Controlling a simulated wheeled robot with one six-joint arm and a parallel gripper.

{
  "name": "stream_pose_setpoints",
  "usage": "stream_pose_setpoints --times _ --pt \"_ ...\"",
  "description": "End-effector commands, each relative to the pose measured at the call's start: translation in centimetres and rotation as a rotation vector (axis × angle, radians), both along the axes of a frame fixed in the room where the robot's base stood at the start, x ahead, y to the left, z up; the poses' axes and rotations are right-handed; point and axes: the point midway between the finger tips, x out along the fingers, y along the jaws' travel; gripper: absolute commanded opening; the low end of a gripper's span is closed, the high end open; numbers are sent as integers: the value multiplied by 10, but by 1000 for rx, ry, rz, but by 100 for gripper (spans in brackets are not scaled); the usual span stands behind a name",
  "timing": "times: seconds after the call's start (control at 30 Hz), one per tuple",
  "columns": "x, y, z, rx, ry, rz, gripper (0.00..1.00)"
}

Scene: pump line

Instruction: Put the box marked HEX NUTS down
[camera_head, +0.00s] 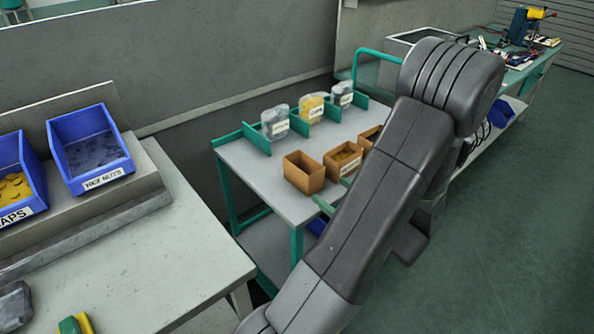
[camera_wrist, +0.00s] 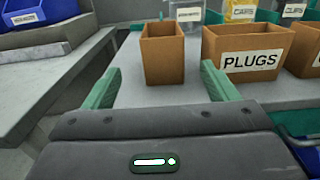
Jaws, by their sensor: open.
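A brown open-topped box (camera_head: 303,174) stands upright at the near left of the grey cart top. It also shows in the wrist view (camera_wrist: 162,58), with no label on the faces I see. My gripper (camera_wrist: 160,70) is open, its green fingers spread wide to the near left and near right of this box, with nothing held between them. The box rests on the cart surface, just beyond the fingertips. The words HEX NUTS read clearly on a blue bin (camera_head: 90,150) on the left bench. My arm hides most of my gripper in the head view.
A brown PLUGS box (camera_wrist: 247,48) stands just right of the unmarked box, with another brown box beyond. Labelled bags (camera_head: 311,108) sit between green dividers at the cart's back. A blue CAPS bin (camera_head: 18,180) is on the left bench (camera_head: 120,280). Cart space left of the boxes is clear.

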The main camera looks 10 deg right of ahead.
Motion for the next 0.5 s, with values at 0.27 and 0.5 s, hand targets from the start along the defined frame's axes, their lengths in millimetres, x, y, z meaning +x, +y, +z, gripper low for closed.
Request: stream_pose_setpoints --times 0.27,0.5 --pt "40 28 1 0 0 5 80" --pt "56 37 1 0 0 2 80"
